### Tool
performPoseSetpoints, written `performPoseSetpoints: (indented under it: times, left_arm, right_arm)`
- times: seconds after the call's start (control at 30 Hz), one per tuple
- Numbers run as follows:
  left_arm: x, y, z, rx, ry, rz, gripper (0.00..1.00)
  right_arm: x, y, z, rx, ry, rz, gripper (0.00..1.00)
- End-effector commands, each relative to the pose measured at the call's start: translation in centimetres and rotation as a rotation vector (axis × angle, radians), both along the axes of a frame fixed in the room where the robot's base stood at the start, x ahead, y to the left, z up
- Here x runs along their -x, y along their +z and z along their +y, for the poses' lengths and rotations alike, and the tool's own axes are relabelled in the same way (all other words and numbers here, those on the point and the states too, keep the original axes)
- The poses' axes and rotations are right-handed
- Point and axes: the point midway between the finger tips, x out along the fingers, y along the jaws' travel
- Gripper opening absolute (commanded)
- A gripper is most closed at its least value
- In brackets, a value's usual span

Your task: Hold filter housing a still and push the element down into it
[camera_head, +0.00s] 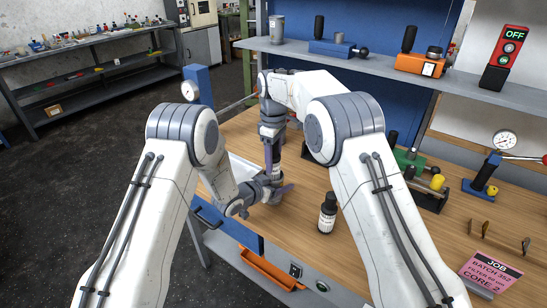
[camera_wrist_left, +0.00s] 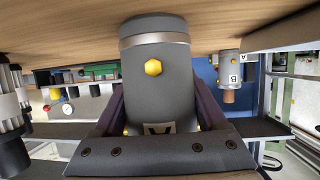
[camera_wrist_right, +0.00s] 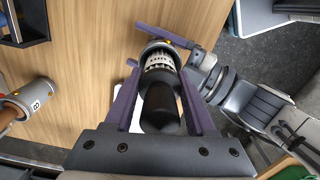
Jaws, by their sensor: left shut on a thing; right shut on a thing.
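Filter housing a (camera_wrist_left: 155,85) is a grey cylinder with a pale band, a yellow bolt and a partly hidden "A" label. My left gripper (camera_wrist_left: 156,112) is shut around it; this gripper also shows in the head view (camera_head: 268,188). The element (camera_wrist_right: 159,66) has a white slotted body and a black end. My right gripper (camera_wrist_right: 158,98) is shut on the black end. The white body stands in line with the housing's mouth and seems partly inside it, with some slots still showing. In the head view the grippers and arms mostly hide both parts.
Another housing (camera_wrist_right: 22,102), marked B, stands apart on the bench with a brown core in it. A green fixture (camera_head: 410,160) and a gauge stand (camera_head: 485,172) are farther right. A shelf (camera_head: 370,62) runs behind.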

Motion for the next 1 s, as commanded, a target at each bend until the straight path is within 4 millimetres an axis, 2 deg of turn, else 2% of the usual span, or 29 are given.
performPoseSetpoints:
  times: [0.57,0.6,0.67,0.7,1.0]
  left_arm:
    - [0.0,0.1,0.0,0.001,0.0,-0.002,0.0]
    - [0.0,0.1,0.0,0.001,0.0,-0.002,0.0]
    - [0.0,0.1,0.0,0.001,0.0,-0.002,0.0]
    - [0.0,0.1,0.0,0.001,0.0,-0.002,0.0]
    - [-0.1,0.1,0.0,0.002,0.001,-0.003,0.0]
  right_arm:
    - [0.0,-1.4,0.0,0.0,0.0,0.0,0.0]
    - [0.0,-1.5,0.0,0.0,0.0,0.0,0.59]
    - [0.0,-1.5,0.0,0.0,0.0,0.0,0.82]
    - [0.0,-1.5,0.0,0.0,0.0,0.001,0.91]
    - [0.3,-1.7,0.2,0.0,0.002,0.01,0.91]
